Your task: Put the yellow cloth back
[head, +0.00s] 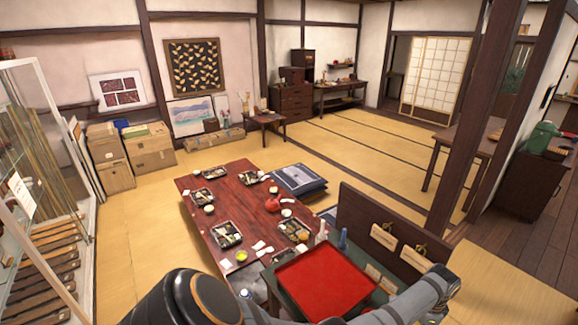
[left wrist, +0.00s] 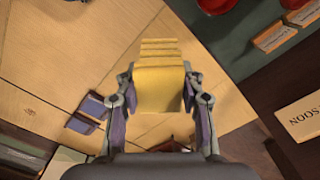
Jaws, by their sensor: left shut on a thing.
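The yellow cloth (left wrist: 158,88) is in the left wrist view, folded in layers with its front part hanging down. My left gripper (left wrist: 161,100) is shut on it, with one finger at each side of the cloth. Pale tatami floor shows behind and below the cloth. In the head view neither gripper shows, only parts of my arms along the bottom edge. I cannot make out the cloth there.
A red tray (head: 325,281) lies on a dark green-topped stand at the front. Behind it a low red table (head: 226,195) holds several set meals. A dark wooden partition (head: 385,232) with signs stands to the right. Open tatami lies left.

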